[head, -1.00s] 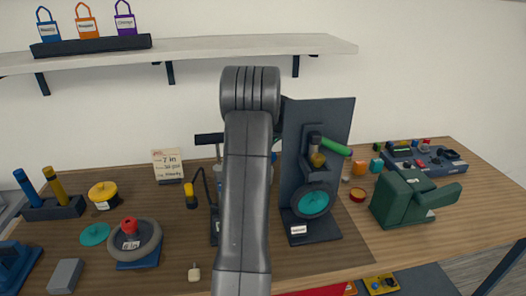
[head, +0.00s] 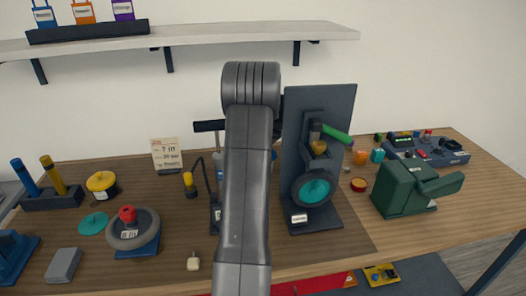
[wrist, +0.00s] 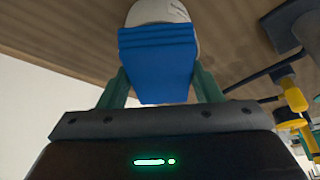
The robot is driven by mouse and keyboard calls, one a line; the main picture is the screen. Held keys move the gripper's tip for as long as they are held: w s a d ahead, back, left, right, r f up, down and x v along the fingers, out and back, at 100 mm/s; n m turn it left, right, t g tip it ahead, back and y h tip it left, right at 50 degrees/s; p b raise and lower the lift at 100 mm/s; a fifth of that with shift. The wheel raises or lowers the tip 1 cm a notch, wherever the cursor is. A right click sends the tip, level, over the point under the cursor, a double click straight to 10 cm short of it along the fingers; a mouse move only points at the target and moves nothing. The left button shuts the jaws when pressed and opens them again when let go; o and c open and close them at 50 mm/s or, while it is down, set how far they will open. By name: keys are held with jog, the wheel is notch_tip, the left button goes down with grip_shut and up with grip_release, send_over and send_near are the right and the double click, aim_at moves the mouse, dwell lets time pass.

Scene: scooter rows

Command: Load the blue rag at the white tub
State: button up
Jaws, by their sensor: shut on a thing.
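The blue rag (wrist: 158,55) is a folded blue block in the wrist view. My gripper (wrist: 160,84) is shut on it, with one green finger at each side. A whitish rounded thing, likely the white tub (wrist: 158,11), shows just beyond the rag at the top edge of the wrist view. The rag covers much of it, and I cannot tell whether they touch. In the head view my grey arm hides the gripper, the rag and the tub.
The wooden bench (head: 400,233) is crowded. A dark upright panel with a teal wheel (head: 315,190) stands right of my arm, and a green block-shaped machine (head: 403,190) further right. A black-and-yellow lamp (head: 190,183) stands left. A shelf (head: 230,38) runs above.

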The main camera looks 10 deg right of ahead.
jog(key=shift+f+b, duration=0.5)
jog(key=shift+b, duration=0.05)
dwell(1.8)
jog(key=shift+r+p, duration=1.85)
jog(key=shift+r, duration=1.7)
